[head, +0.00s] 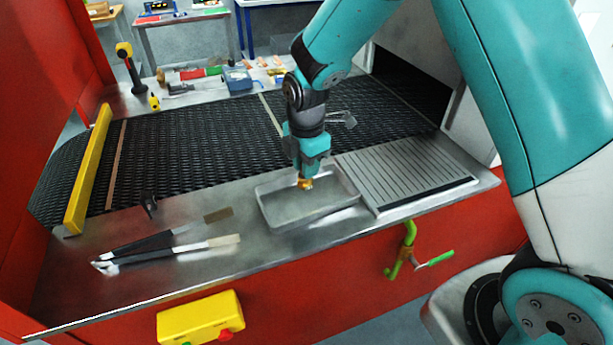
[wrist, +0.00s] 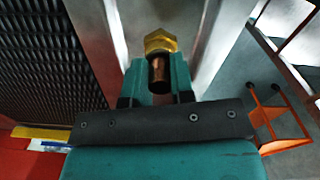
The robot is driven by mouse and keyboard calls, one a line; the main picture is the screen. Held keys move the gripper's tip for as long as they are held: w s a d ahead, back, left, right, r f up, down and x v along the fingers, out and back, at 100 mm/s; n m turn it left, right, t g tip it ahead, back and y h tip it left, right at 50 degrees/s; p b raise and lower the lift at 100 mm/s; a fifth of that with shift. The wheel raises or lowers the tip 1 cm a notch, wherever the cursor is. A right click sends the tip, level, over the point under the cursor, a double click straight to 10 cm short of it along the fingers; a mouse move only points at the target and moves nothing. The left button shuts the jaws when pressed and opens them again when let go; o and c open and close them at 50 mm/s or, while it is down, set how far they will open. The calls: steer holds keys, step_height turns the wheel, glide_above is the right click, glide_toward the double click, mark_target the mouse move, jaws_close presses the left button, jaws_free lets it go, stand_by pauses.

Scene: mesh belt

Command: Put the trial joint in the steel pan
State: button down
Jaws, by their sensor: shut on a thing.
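The trial joint (wrist: 160,48) is a brass hex nut with a copper tube stub. In the wrist view it sits between the jaws of my gripper (wrist: 157,85), which is shut on it. In the head view my gripper (head: 305,180) points down over the steel pan (head: 282,218), with the brass end of the joint just below the jaws. The pan is a shallow, empty-looking rectangular tray on the steel ledge. Whether the joint touches the pan floor cannot be told.
A ribbed steel plate (head: 405,172) lies right of the pan. Tongs (head: 170,243) lie to the left, near a small black clip (head: 149,204). The black mesh belt (head: 200,150) runs behind, with a yellow bar (head: 88,170) across its left end. A yellow button box (head: 200,318) hangs in front.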

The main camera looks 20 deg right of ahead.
mark_target(306, 182)
steer(key=shift+f+p, duration=0.4)
steer(key=shift+f, duration=2.15)
steer(key=shift+f, duration=0.1)
steer(key=c, duration=1)
jaws_free()
step_height(306, 182, up, 12)
steer(key=b, duration=0.3)
steer(key=shift+f, duration=0.2)
steer(key=s+a+r+m+y, duration=0.1)
steer(key=s+r+m, duration=0.2)
steer(key=s, duration=0.5)
steer(key=s+a+r+m+y, duration=0.1)
steer(key=s+a+r+m, duration=0.1)
steer(key=s+m, duration=0.4)
steer(key=s+a+r+m+y, duration=0.1)
steer(key=s+r+m, duration=0.4)
steer(key=s, duration=0.6)
steer(key=shift+s+a+r+y, duration=0.1)
steer(key=shift+s+a+y, duration=0.1)
steer(key=shift+s+y, duration=0.3)
